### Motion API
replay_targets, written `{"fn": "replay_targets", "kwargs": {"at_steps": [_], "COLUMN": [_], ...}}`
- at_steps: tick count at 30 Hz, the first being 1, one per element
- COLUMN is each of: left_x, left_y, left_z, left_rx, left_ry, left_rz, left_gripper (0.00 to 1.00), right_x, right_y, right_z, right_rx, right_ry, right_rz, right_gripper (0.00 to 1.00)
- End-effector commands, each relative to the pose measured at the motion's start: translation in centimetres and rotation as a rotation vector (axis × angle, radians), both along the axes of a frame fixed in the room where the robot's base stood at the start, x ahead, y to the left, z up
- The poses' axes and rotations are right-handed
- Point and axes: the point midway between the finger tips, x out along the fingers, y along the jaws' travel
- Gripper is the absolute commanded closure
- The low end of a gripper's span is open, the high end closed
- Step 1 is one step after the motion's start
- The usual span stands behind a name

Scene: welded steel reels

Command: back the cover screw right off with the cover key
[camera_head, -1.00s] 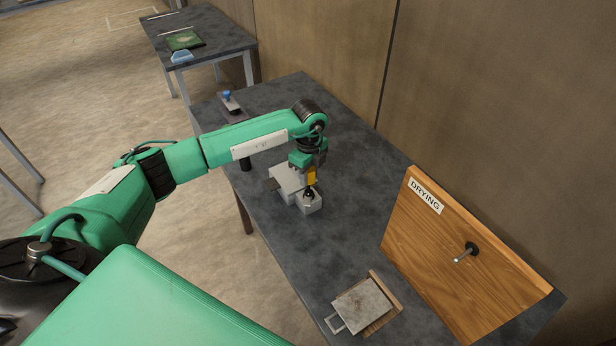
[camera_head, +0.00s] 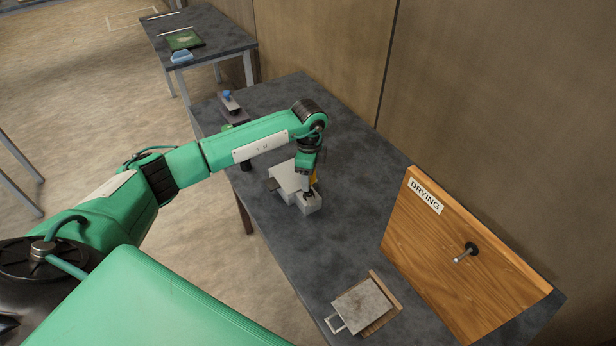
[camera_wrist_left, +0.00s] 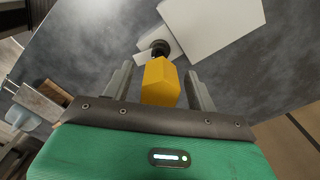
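The cover key has a yellow handle (camera_head: 316,178) and a dark lower end (camera_head: 309,194), and stands on a small grey block (camera_head: 310,205) beside a larger pale box (camera_head: 288,177). My left gripper (camera_head: 308,186) points down over it. In the left wrist view the yellow handle (camera_wrist_left: 160,82) lies between the two fingers of the left gripper (camera_wrist_left: 158,80), with a gap showing on each side, so the gripper looks open around it. The key's dark end (camera_wrist_left: 160,48) reaches the pale block. The cover screw is hidden beneath the key. My right gripper is not in view.
A wooden board marked DRYING (camera_head: 440,255) with a metal peg (camera_head: 466,253) stands at the right. A grey plate with a handle (camera_head: 362,306) lies near the front. A blue-topped item (camera_head: 229,101) sits at the far end. The dark tabletop (camera_head: 355,215) right of the box is clear.

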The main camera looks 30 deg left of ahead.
Motion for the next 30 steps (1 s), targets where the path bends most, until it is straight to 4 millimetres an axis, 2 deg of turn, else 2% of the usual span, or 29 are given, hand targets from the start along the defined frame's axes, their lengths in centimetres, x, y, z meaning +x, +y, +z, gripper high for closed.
{"fn": "replay_targets", "kwargs": {"at_steps": [8,25,30], "left_x": [0.0,0.0,0.0], "left_y": [0.0,0.0,0.0], "left_z": [0.6,6.3,7.1], "left_rx": [0.000,0.000,0.000], "left_ry": [0.000,-0.001,-0.001], "left_rz": [-0.001,-0.003,-0.002], "left_gripper": [0.42,0.42,0.42], "right_x": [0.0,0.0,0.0], "right_y": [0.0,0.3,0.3], "right_z": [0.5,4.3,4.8], "right_rx": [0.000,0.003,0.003], "right_ry": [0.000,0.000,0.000], "right_rz": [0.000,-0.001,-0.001], "right_gripper": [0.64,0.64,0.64]}}
